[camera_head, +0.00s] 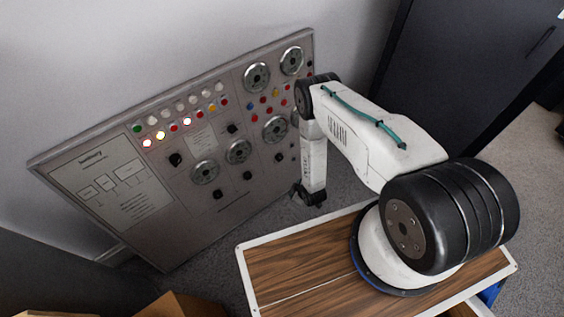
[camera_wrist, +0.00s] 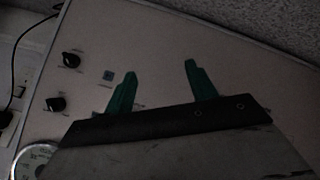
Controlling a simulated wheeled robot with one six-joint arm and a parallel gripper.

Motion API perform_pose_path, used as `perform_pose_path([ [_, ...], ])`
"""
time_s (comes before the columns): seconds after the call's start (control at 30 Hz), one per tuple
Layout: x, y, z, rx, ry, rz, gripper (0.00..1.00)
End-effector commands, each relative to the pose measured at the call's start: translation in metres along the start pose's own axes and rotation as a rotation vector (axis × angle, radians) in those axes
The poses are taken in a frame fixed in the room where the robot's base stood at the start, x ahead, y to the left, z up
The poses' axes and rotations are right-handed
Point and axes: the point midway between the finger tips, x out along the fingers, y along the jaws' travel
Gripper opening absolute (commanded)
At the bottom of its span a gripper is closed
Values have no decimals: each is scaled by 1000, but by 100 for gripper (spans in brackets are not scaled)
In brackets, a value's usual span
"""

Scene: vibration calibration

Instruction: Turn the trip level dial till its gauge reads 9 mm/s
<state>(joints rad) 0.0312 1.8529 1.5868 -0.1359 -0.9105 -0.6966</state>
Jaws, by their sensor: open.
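The control panel (camera_head: 150,235) leans against the wall in the head view. It carries several round gauges, such as one gauge (camera_head: 205,172) low in the middle, and several black dials, such as one dial (camera_head: 248,175) below the gauges. Labels are too small to read, so I cannot tell which dial is the trip level dial. In the wrist view two black dials, an upper one (camera_wrist: 71,60) and a lower one (camera_wrist: 56,104), lie left of my gripper (camera_wrist: 159,78). Its green fingers are apart with nothing between them. Part of a gauge (camera_wrist: 36,160) shows at the lower left.
A wood-topped surface (camera_head: 290,265) with a white rim lies under my arm. A dark cabinet (camera_head: 465,70) stands at the right. Grey carpet lies between the panel and the wooden top. Several lit lamps (camera_head: 160,135) glow on the panel.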

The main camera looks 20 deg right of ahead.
Motion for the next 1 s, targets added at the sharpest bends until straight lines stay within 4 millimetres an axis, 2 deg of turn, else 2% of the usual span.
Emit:
perform_pose_path([
  [0.03, 7, -8, 6, -45, 80, 61, 56],
  [0.07, 9, -6, 1, -76, 134, 108, 56],
  [0.2, 4, 19, -33, -196, 347, 320, 56],
  [0.33, -10, 41, -59, -270, 459, 460, 56],
  [0.43, -16, 48, -68, -301, 493, 515, 56],
  [0.53, -13, 53, -75, -318, 502, 533, 56],
  [0.8, 19, 70, -97, -317, 501, 532, 56],
  [1.0, 36, 78, -108, -316, 500, 530, 56],
])
